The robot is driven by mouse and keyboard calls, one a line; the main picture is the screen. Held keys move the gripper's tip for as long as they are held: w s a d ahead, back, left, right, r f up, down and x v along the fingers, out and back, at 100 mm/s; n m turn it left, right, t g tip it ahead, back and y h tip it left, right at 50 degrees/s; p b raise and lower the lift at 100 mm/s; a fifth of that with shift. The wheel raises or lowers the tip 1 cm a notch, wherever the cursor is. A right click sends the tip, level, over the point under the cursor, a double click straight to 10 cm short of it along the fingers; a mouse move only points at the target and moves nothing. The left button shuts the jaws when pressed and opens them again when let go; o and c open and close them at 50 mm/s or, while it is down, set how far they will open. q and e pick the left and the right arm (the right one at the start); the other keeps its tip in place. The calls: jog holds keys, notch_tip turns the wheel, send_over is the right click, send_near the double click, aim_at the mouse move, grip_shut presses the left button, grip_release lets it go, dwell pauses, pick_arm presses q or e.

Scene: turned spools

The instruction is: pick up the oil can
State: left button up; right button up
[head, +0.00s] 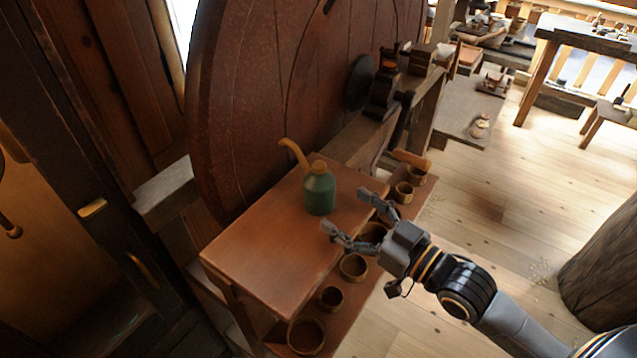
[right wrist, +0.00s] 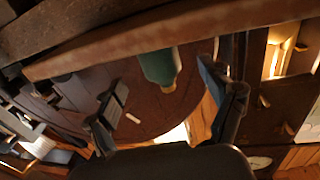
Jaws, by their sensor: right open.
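The oil can (head: 319,191) has a green body and a yellowish cap and spout. It stands upright on a small wooden table (head: 262,255), near its back edge. My left gripper is not in view.
Several bowls and cups (head: 353,267) stand on a lower shelf along the table's right side. A large round wooden disc (head: 250,110) rises behind the can. A workbench with a dark tool (head: 384,85) stands beyond. The floor (head: 480,230) at right is mostly clear.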

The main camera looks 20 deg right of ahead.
aim_at(331, 198)
jog(key=x, duration=0.2)
jog(key=shift+w+a, duration=0.15)
jog(key=shift+w, duration=0.1)
jog(key=shift+w+a+r+p, duration=0.15)
jog(key=shift+w+a+p, duration=0.05)
jog(key=shift+w+p, duration=0.3)
jog(key=p+x, duration=0.1)
jog(key=x, duration=0.2)
jog(key=shift+w+a, duration=0.1)
jog(key=shift+w, duration=0.15)
jog(key=shift+w+a+f, duration=0.2)
jog(key=shift+w, duration=0.15)
jog(key=shift+s, duration=0.1)
jog(key=shift+c, duration=0.2)
jog(key=c, duration=1.1)
jog(key=shift+r, duration=0.1)
jog(key=shift+c, duration=1.1)
